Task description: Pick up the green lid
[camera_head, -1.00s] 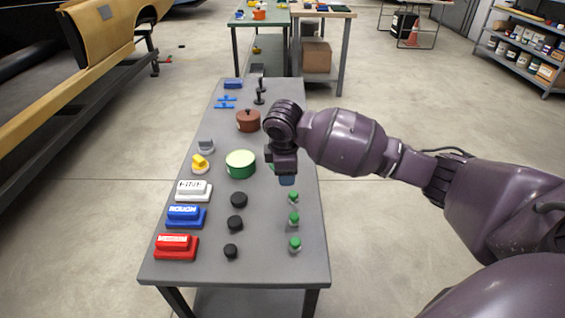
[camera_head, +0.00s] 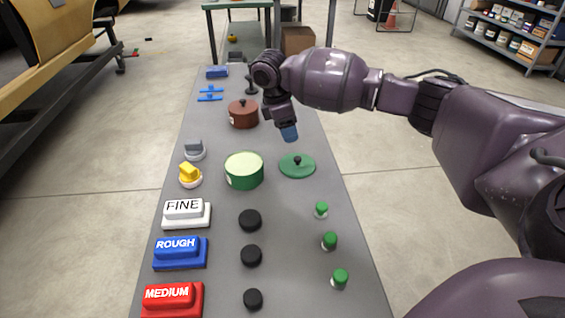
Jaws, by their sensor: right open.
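The green lid (camera_head: 297,166) is a flat round disc with a small black knob on top. It lies on the grey table, just right of the green pot (camera_head: 244,171), which stands without a cover and shows a pale inside. My right gripper (camera_head: 289,134) points down above and behind the lid, apart from it. It is open, with nothing seen between its bluish fingertips. My left gripper is not in view.
A brown lidded pot (camera_head: 243,114) stands behind the green pot, close to my right gripper. Several small green-capped bottles (camera_head: 330,241) and black discs (camera_head: 250,220) stand nearer. Labelled blocks, FINE (camera_head: 187,214), ROUGH (camera_head: 181,252) and MEDIUM (camera_head: 173,299), line the left edge.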

